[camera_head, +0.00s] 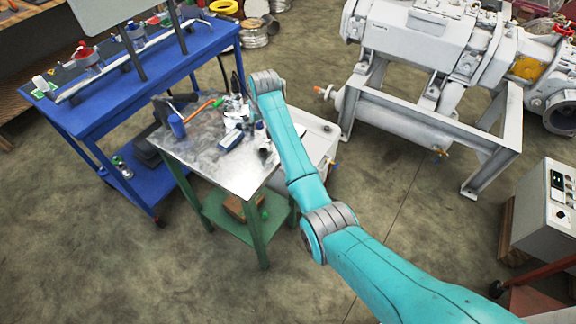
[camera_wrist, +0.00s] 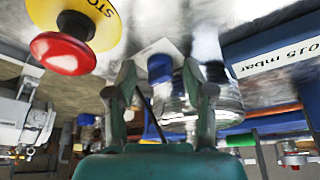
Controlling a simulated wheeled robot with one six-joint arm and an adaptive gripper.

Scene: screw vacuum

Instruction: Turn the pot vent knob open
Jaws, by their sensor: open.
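In the wrist view, a clear, shiny pot-like vessel (camera_wrist: 228,92) stands beyond my gripper (camera_wrist: 165,85), partly hidden by the right finger. A small blue knob (camera_wrist: 160,68) shows between the fingertips, in front of the vessel; I take it for the vent knob. Whether its setting is open or closed cannot be told. My gripper is open, its two green fingers apart, and nothing is held. Contact with the knob cannot be made out.
A red STOP button (camera_wrist: 62,53) on a yellow disc sits left of the fingers. In the head view, a blue cup (camera_head: 177,126) and an orange-handled tool (camera_head: 200,110) share the table. A blue cart (camera_head: 75,125) stands left.

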